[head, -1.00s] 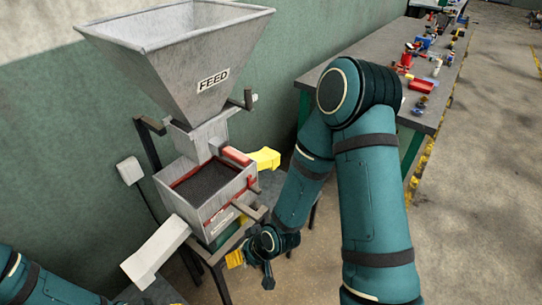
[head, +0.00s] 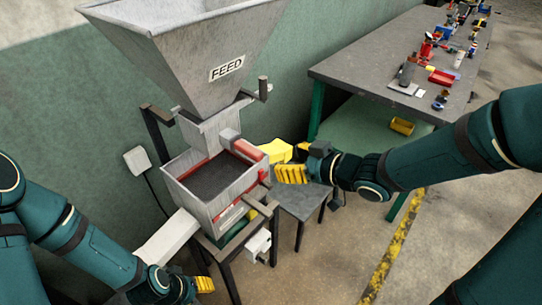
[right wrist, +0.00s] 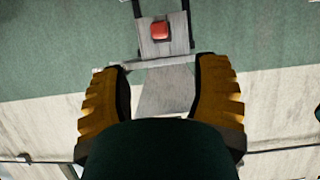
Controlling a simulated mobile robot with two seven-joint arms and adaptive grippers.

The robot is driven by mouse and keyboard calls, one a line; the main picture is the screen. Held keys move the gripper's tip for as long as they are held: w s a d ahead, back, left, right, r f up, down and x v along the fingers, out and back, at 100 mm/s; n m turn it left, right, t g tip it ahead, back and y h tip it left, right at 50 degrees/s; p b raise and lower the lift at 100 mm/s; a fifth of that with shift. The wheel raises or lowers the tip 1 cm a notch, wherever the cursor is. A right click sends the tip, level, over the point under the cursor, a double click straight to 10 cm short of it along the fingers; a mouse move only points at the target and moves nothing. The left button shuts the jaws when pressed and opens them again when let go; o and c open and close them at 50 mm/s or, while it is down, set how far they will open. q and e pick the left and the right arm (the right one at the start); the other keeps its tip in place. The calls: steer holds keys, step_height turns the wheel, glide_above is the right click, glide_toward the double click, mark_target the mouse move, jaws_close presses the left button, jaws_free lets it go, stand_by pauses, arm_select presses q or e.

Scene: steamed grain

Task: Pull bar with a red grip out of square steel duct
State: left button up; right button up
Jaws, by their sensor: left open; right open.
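The square steel duct (head: 203,133) is the grey neck under the FEED hopper. The bar's red grip (head: 248,151) sticks out of it, low and to the right, above the box of dark grain. In the right wrist view the grip (right wrist: 160,30) shows end-on as a small red block, ahead of and between the fingers. My right gripper (head: 292,162) is open and empty, to the right of the grip and apart from it. It also shows in the right wrist view (right wrist: 160,95). My left gripper (head: 190,287) is open, low at the bottom left, below the white chute.
The grey hopper (head: 190,50) overhangs. A workbench (head: 365,70) with several items stands behind at right.

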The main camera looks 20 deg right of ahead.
mark_target(261, 155)
steer(key=b+x, duration=0.2)
steer(key=x, duration=1)
steer(key=shift+d, duration=0.1)
jaws_close()
